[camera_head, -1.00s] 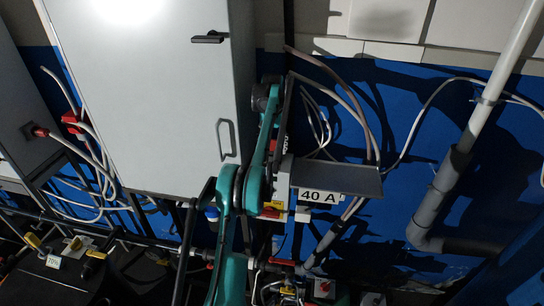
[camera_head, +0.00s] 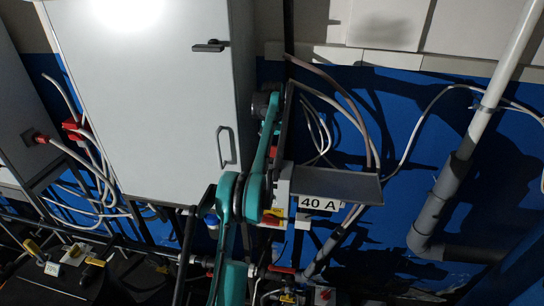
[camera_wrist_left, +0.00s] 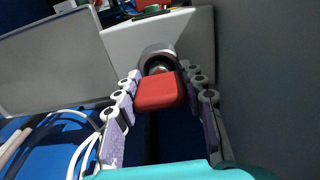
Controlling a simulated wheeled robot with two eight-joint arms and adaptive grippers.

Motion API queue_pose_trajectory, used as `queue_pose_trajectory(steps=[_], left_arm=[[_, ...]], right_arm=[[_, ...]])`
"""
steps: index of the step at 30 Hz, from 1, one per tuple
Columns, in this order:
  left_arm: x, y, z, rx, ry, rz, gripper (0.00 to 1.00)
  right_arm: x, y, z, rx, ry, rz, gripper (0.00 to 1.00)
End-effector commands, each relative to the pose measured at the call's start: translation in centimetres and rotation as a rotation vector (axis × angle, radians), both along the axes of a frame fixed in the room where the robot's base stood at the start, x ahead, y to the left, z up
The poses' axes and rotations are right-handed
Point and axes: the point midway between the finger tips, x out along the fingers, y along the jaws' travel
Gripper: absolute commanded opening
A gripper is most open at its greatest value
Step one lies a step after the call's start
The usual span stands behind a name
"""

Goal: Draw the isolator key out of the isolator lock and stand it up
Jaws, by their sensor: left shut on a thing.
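In the left wrist view, a red block-shaped key head (camera_wrist_left: 158,92) sits between the fingers of my left gripper (camera_wrist_left: 162,77), which is shut on it. Right behind the key head is a round metal isolator lock (camera_wrist_left: 158,60) on a pale housing (camera_wrist_left: 155,35). The key's shaft is hidden behind its head, so I cannot tell how far it is in the lock. In the head view, my teal left arm reaches up to the housing beside the "40 A" label (camera_head: 318,203); the arm hides the key and lock there. My right gripper is not seen.
A large grey cabinet (camera_head: 150,110) stands left of the arm. A grey sloping panel (camera_head: 337,184) juts out above the label. Loose cables (camera_head: 350,110) hang on the blue wall, and a grey pipe (camera_head: 440,200) runs at right. Other equipment fills the lower left.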

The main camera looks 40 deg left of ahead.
Motion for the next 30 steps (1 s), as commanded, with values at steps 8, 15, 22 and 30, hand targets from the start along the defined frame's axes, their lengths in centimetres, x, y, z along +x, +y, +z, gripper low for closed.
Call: queue_pose_trajectory(steps=[8,15,22,30], left_arm=[[0.0,0.0,0.9,0.0,0.0,0.0,0.05],[0.0,0.0,1.5,0.0,0.0,0.0,0.05],[0.0,0.0,1.9,0.0,0.0,0.0,0.05],[0.0,0.0,3.6,0.0,0.0,0.0,0.05]], right_arm=[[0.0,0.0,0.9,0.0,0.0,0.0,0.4],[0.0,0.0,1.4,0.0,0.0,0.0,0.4],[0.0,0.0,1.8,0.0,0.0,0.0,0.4],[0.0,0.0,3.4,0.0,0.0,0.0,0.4]])
